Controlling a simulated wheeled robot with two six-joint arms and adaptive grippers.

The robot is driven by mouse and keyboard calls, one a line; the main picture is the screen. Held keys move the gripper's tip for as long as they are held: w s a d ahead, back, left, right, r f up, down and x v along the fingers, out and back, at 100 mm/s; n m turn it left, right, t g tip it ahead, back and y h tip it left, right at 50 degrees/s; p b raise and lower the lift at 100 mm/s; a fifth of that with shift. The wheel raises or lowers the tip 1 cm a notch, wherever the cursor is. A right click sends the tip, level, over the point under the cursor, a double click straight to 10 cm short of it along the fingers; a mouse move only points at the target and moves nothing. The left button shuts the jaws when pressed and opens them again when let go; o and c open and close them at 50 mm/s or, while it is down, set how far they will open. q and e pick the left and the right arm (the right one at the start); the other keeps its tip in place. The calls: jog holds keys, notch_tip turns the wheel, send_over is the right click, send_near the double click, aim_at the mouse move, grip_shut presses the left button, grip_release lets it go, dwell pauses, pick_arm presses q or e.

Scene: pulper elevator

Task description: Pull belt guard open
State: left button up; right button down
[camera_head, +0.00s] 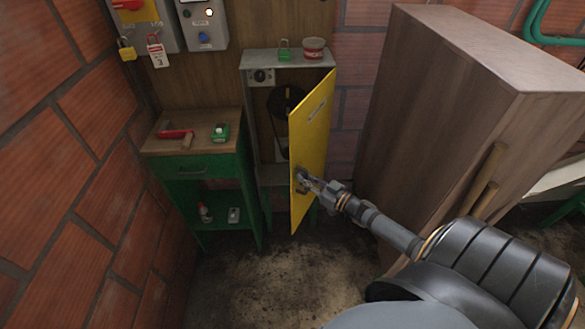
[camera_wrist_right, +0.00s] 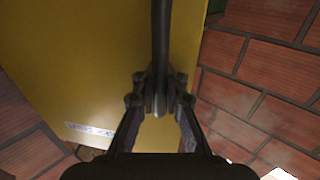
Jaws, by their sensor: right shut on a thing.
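The yellow belt guard (camera_head: 313,130) is a hinged door on a grey cabinet (camera_head: 252,110). It stands swung outward, and the dark interior with a round black wheel (camera_head: 284,104) shows behind it. My right gripper (camera_head: 304,181) is at the guard's lower part, shut on its handle. In the right wrist view the gripper (camera_wrist_right: 160,98) closes around a dark vertical bar (camera_wrist_right: 162,40) in front of the yellow panel (camera_wrist_right: 90,60). My left gripper is in neither view.
A green workbench (camera_head: 190,165) with a red tool (camera_head: 176,134) and a green object (camera_head: 220,132) stands left of the cabinet. A large brown wooden box (camera_head: 450,110) stands close on the right. The floor in front is clear.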

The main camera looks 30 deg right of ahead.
jog(key=s+d+p, duration=0.2)
jog(key=s+d, duration=0.3)
jog(key=s, duration=0.1)
jog(key=shift+s+d+f, duration=0.3)
jog(key=c, duration=1.8)
grip_release()
jog(key=o, duration=0.4)
jog(key=shift+s+a+r, duration=0.1)
jog(key=shift+r, duration=0.15)
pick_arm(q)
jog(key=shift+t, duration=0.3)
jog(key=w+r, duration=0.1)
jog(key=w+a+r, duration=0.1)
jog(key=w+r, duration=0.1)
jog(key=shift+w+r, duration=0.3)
